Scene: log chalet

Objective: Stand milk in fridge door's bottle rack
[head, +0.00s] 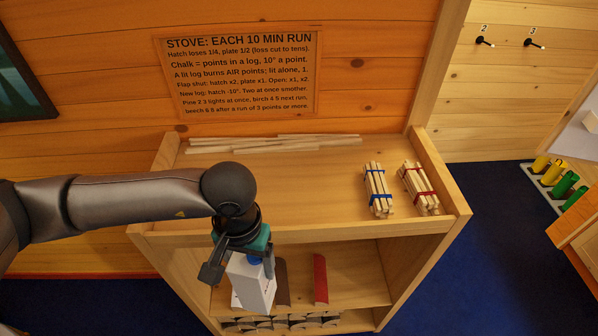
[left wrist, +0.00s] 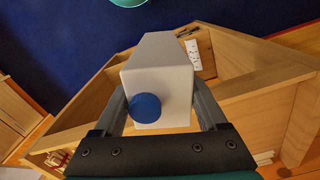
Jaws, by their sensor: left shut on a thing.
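The milk is a white box-shaped carton (head: 252,284) with a blue cap. My left gripper (head: 240,262) is shut on it and holds it in front of the wooden shelf unit, near its upper edge. In the left wrist view the carton (left wrist: 160,85) sits between the two fingers, with its blue cap toward the camera. In the head view the carton hangs slightly tilted, cap end up. No fridge or bottle rack shows in either view. My right gripper is not in view.
The wooden shelf unit (head: 290,232) bears sticks (head: 270,145) and two tied bundles (head: 378,190) on top. Logs (head: 320,280) stand on a lower shelf. Yellow and green cylinders (head: 560,175) stand at the right. Blue floor (head: 460,270) is clear right of the unit.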

